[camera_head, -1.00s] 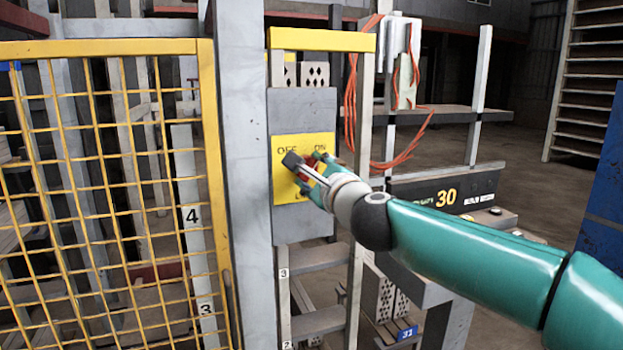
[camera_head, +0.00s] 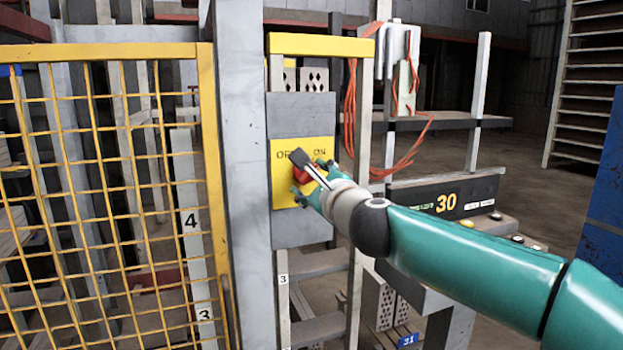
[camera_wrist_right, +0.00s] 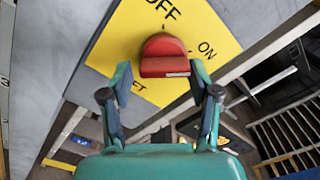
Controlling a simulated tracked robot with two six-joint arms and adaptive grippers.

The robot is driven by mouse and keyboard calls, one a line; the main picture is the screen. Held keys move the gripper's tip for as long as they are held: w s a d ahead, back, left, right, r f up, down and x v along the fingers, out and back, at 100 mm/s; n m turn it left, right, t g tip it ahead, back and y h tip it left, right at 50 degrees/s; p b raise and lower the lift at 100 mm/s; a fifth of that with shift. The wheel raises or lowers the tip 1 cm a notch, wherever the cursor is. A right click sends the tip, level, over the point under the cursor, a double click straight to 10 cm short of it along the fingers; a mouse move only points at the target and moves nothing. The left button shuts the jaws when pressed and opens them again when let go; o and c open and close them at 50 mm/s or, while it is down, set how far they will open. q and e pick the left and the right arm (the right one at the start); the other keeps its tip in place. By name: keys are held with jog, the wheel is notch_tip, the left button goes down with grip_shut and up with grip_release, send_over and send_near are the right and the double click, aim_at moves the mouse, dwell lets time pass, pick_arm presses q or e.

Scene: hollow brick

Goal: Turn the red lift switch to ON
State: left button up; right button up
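The red lift switch (camera_wrist_right: 164,55) is a rounded red knob on a yellow plate (camera_head: 284,184) marked OFF and ON. In the wrist view, OFF is above the knob and ON to its right; the lower lettering is partly covered. My right gripper (camera_wrist_right: 162,80) is open, its two fingers spread on either side of the knob's near edge, with a visible gap on the left. In the head view my right gripper (camera_head: 308,177) hides much of the knob (camera_head: 299,176). Which label the knob points at, I cannot tell. My left gripper is out of view.
The plate is on a grey panel (camera_head: 300,118) beside a thick grey post (camera_head: 240,150). A yellow mesh gate (camera_head: 206,130) stands left. Orange cables (camera_head: 432,118) hang right of the panel, and a dark board marked 30 (camera_head: 447,203) lies behind my right arm.

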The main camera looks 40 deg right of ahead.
jog(key=shift+o, duration=0.7)
jog(key=shift+r, duration=0.1)
jog(key=shift+s, duration=0.15)
jog(key=shift+s+a+r, duration=0.1)
jog(key=shift+s, duration=0.2)
jog(key=v, duration=1.1)
jog(key=shift+f, duration=0.2)
